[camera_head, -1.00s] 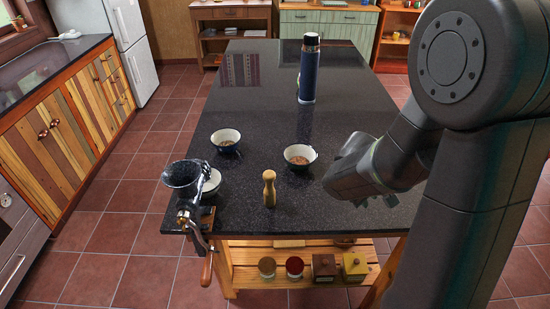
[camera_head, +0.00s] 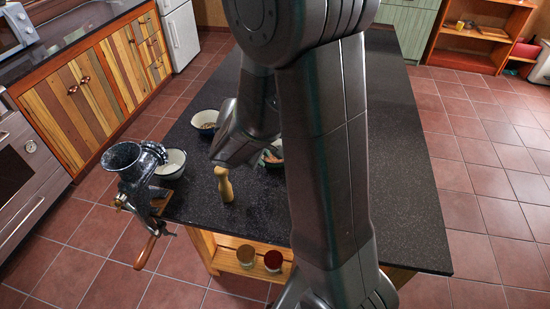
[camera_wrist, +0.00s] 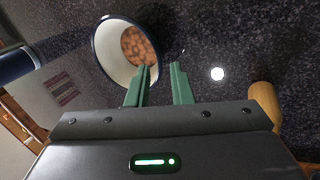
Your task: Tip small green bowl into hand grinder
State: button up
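The small bowl (camera_wrist: 122,28) is in the wrist view, white inside with a dark rim and brown contents; its outer colour is hard to tell there. My gripper (camera_wrist: 162,72) is open, its green fingers at the bowl's right edge, the left fingertip overlapping the bowl. I cannot tell whether they touch. In the head view the bowl (camera_head: 272,163) is mostly hidden behind my arm. The hand grinder (camera_head: 133,162), with a dark speckled hopper and a wooden-handled crank, is at the table's left front edge.
A white bowl (camera_head: 171,161) stands beside the grinder. Another filled bowl (camera_head: 205,122) is farther back. A wooden mill (camera_head: 224,184) stands near the front edge and shows in the wrist view (camera_wrist: 264,99). A blue flask (camera_wrist: 16,63) is at the wrist view's left.

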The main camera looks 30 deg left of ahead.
aim_at(266, 163)
jog(key=shift+b+x, duration=1.45)
jog(key=shift+x, duration=1.15)
grip_shut()
jog(key=shift+r+p, duration=2.65)
jog(key=shift+r, duration=0.9)
